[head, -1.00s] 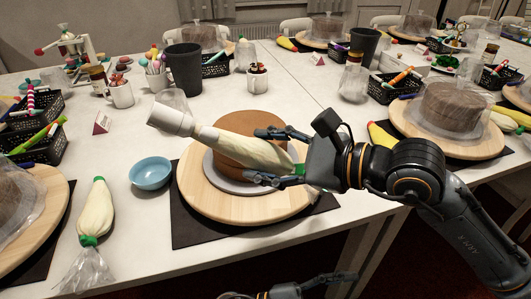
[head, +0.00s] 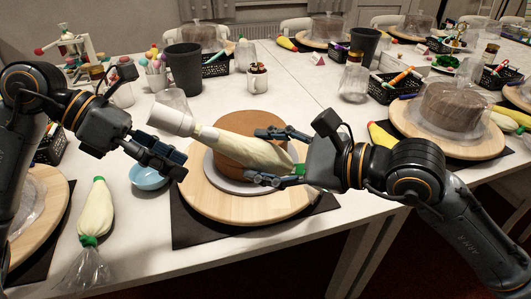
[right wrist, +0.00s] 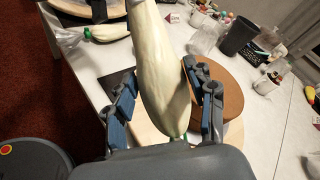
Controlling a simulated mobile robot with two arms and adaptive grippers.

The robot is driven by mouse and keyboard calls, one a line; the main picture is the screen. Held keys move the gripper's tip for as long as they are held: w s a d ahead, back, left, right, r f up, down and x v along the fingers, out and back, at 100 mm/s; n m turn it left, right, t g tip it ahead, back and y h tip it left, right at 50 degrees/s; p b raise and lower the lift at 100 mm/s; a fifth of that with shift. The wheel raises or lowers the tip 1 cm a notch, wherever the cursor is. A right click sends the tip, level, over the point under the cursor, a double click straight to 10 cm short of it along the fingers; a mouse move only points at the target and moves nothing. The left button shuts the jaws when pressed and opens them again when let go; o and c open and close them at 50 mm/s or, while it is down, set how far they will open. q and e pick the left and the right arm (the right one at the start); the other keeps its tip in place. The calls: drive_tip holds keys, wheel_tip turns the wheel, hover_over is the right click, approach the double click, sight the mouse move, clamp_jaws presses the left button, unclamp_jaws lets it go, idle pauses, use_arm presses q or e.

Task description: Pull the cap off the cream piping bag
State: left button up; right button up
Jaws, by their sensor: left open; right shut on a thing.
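The cream piping bag (head: 240,148) is held tilted above the turntable, its white cap (head: 172,119) pointing up and to the left. My right gripper (head: 275,157) is shut on the bag near its green-tied end; the bag also shows between the fingers in the right wrist view (right wrist: 160,70). My left gripper (head: 180,163) is open and empty, just below and left of the cap, in front of the blue bowl (head: 146,180). I see no contact between it and the cap.
A brown cake (head: 236,177) stands on a wooden turntable (head: 205,205) under the held bag. Another piping bag (head: 96,212) lies at the front left. A dark cup (head: 184,70) and a clear cup (head: 172,98) stand behind the cap.

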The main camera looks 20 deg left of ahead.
sight(152, 108)
use_arm(q)
drive_tip(key=s+a+r+m+t, duration=0.1)
drive_tip(key=s+a+r+m, duration=0.15)
drive_tip(key=r, duration=0.45)
drive_tip(key=s+a+r+m+t, duration=0.1)
drive_tip(key=s+a+r+m, duration=0.15)
drive_tip(key=r, duration=0.45)
drive_tip(key=shift+m, duration=0.4)
drive_tip(key=shift+w+x, duration=0.2)
drive_tip(key=shift+x, duration=1.15)
drive_tip(key=shift+w+x, duration=0.15)
drive_tip(key=shift+x, duration=1.2)
drive_tip(key=shift+w+x, duration=0.2)
drive_tip(key=shift+x, duration=1.15)
drive_tip(key=shift+a+r, duration=0.1)
drive_tip(key=shift+a, duration=0.05)
clamp_jaws()
drive_tip(key=shift+v, duration=2.9)
drive_tip(key=shift+s, duration=0.1)
